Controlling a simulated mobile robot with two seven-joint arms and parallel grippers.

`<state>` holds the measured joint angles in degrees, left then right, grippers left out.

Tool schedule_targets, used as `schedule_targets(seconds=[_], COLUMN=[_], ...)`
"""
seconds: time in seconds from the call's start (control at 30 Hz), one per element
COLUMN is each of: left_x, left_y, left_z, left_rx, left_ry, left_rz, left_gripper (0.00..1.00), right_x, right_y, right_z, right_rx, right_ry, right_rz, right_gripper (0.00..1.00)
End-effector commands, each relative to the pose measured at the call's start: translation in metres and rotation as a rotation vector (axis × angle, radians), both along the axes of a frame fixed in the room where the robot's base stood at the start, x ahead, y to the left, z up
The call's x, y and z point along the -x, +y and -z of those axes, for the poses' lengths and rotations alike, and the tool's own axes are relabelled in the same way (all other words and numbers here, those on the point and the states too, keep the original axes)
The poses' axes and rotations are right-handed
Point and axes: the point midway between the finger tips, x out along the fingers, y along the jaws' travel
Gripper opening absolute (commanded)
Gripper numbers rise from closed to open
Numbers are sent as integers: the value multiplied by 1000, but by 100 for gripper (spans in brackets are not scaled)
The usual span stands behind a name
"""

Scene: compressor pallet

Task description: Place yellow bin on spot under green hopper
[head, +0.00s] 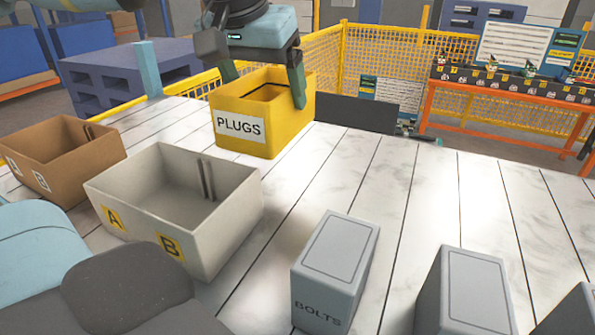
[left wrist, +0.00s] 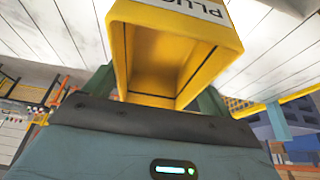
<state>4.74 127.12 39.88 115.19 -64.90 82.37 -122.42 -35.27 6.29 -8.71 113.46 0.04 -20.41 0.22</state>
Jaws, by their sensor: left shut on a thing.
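The yellow bin (head: 292,127), with a white "PLUGS" label on its front, is upright near the far edge of the white plank surface. It looks empty inside. My left gripper (head: 264,90) comes down over it from above, one green finger at its left side and one at its right, shut on the bin. In the left wrist view the bin (left wrist: 130,62) fills the space between the fingers (left wrist: 160,95). I cannot tell whether its base touches the planks. No green hopper can be made out. My right gripper is not in view.
A white bin (head: 222,232) marked A and B and a brown bin (head: 95,165) stand left on the plank surface (head: 410,195). A grey BOLTS box (head: 330,270) and other grey boxes (head: 480,290) line the front. Yellow mesh fencing (head: 375,50) and an orange-framed bench (head: 500,105) stand behind.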

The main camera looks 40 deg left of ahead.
Motion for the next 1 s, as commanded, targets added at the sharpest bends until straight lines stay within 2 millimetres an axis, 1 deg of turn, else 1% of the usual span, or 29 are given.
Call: schedule_targets(seconds=[0.2,0.3,0.57,0.7,0.83,1.0], left_x=[2,1,1,1,1,0], left_y=[0,0,0,0,0,0], left_z=[37,49,58,76,89,92], left_rx=[2,1,1,0,2,1], left_ry=[2,0,2,2,0,-1], left_rz=[2,0,-2,0,0,-1], left_gripper=[55,55,55,55,55,55], right_x=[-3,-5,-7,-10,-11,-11], right_y=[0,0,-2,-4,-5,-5], right_z=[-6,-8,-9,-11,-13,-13], right_rx=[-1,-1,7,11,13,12], right_ry=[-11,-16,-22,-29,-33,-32], right_rz=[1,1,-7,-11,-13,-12], right_gripper=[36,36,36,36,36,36])
